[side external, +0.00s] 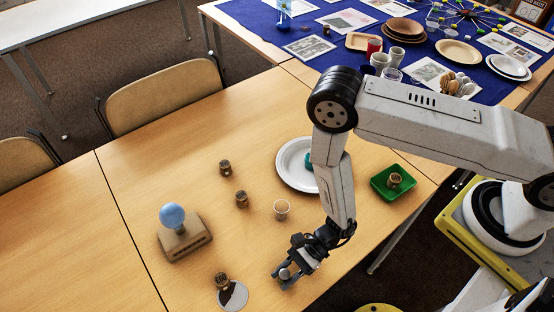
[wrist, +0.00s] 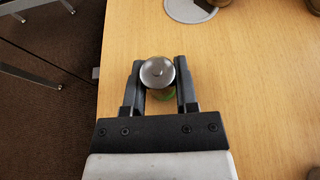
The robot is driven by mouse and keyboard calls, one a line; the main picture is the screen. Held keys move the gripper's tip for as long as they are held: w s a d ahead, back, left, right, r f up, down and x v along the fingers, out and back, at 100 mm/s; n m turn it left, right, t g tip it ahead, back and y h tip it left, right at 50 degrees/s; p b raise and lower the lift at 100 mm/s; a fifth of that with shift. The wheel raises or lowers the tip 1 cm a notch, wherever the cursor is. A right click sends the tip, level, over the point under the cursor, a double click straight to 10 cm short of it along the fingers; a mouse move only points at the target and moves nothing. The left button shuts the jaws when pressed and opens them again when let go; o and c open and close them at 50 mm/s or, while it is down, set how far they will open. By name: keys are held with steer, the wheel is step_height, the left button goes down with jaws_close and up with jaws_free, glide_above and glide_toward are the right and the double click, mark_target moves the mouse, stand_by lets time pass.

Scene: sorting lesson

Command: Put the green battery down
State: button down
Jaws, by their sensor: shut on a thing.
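My gripper (side external: 287,275) is low over the table near its front edge in the side view. In the wrist view my gripper (wrist: 158,85) has its two fingers on either side of a round, silver-topped battery (wrist: 157,72). In the side view only a small grey end of the battery (side external: 284,274) shows at the jaws. The gripper is shut on it. I cannot tell whether its underside touches the table.
Bare wood surrounds the gripper.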

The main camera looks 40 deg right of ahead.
steer(key=shift+f, duration=0.1)
steer(key=shift+c, duration=1.9)
jaws_free()
steer(key=shift+v, duration=6.05)
